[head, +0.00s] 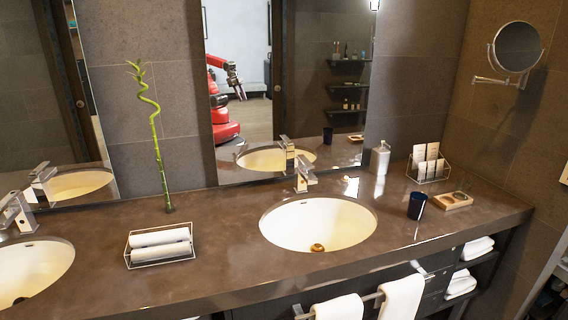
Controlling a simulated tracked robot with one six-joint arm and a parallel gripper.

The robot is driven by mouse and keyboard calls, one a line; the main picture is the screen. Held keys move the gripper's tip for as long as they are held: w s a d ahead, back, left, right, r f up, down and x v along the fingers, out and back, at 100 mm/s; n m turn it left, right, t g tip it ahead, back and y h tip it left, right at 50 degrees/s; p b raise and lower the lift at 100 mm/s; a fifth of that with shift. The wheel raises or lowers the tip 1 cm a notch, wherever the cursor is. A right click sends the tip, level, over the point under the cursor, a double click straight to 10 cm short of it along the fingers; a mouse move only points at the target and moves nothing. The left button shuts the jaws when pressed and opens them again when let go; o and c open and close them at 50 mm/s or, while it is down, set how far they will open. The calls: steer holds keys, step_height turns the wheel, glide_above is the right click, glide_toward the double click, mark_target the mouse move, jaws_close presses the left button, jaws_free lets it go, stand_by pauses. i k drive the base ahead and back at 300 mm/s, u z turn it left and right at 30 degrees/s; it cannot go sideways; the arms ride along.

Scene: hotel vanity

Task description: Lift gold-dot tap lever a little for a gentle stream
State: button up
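Two chrome taps stand on the brown counter (215,240). The right tap (303,180) stands behind the right oval basin (290,220), which has a gold drain (317,247). The left tap (22,205) stands behind the left basin (35,268) at the picture's left edge. Each tap has a flat lever on top. I cannot make out a gold dot on either lever at this size. No stream of water shows at either tap. My gripper is not directly in view. Part of my red arm shows only as a reflection in the middle mirror (290,50).
A wire tray of rolled towels (160,246) and a bamboo stalk (160,160) stand between the basins. Right of the right basin are a soap dispenser (380,158), card rack (428,164), dark cup (417,205) and wooden tray (453,202). Towels (401,297) hang in front.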

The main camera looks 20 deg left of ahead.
mark_target(306, 162)
steer(key=u, duration=0.35)
steer(key=i, duration=0.6)
steer(key=u, duration=0.95)
steer(key=i, duration=0.7)
steer(key=u, duration=0.4)
